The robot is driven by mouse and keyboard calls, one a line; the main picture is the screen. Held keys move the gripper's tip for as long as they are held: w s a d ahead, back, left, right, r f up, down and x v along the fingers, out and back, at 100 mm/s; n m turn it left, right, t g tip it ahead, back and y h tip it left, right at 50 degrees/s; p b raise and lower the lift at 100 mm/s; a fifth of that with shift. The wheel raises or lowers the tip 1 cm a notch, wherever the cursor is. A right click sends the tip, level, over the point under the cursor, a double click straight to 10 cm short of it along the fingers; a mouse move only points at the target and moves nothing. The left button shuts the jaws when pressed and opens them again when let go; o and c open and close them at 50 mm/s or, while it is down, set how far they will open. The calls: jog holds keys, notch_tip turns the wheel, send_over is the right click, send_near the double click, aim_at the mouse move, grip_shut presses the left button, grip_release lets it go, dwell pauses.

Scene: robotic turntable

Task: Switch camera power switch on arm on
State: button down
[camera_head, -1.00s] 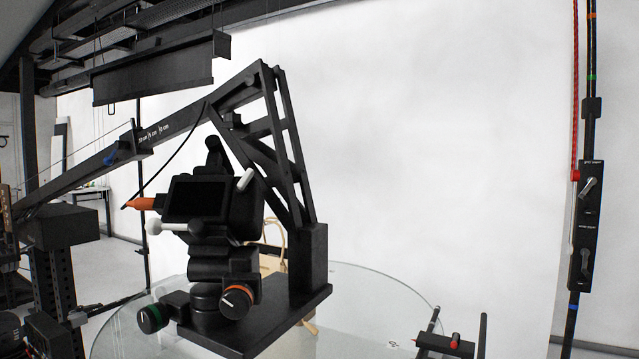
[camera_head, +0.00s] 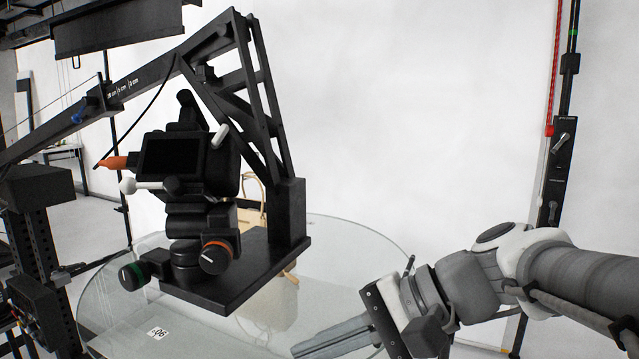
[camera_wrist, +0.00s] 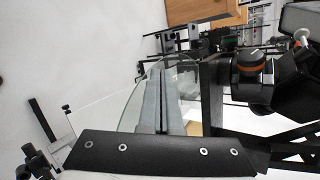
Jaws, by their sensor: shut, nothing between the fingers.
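The black camera (camera_head: 172,155) with a dark screen is mounted on the black arm (camera_head: 172,65), above a base plate and a knob with an orange ring (camera_head: 215,257). The wrist view also shows this knob (camera_wrist: 252,66) at upper right. No camera power switch can be clearly made out on the arm. A black panel with silver levers (camera_head: 562,150) is on the right-hand post; its labels are too small to read. My gripper (camera_head: 297,351) is shut and empty, low and right of the camera, apart from it. Its fingers also show in the wrist view (camera_wrist: 156,80).
The round glass turntable (camera_head: 345,240) lies under the base plate. A black column stand (camera_head: 35,190) is at the left. A black beam (camera_head: 120,30) hangs overhead. The white backdrop (camera_head: 400,110) leaves clear space right of the camera arm.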

aim_at(226, 131)
jog(key=w+d+r+m+t+y, duration=0.1)
jog(key=w+r+y, duration=0.4)
jog(key=r, duration=0.3)
jog(key=w+d+r+m+t+y+p, duration=0.1)
jog(key=w+r+m+y, duration=0.1)
jog(key=w+r+y, duration=0.3)
notch_tip(226, 131, up, 4)
jog(key=shift+w+d+r+m, duration=0.1)
jog(key=shift+w+d+m, duration=0.2)
jog(key=shift+w, duration=0.7)
jog(key=shift+a, duration=0.15)
jog(key=p+x, duration=0.2)
jog(key=x, duration=1.2)
jog(key=shift+r+p, duration=0.15)
jog(key=shift+p, duration=0.25)
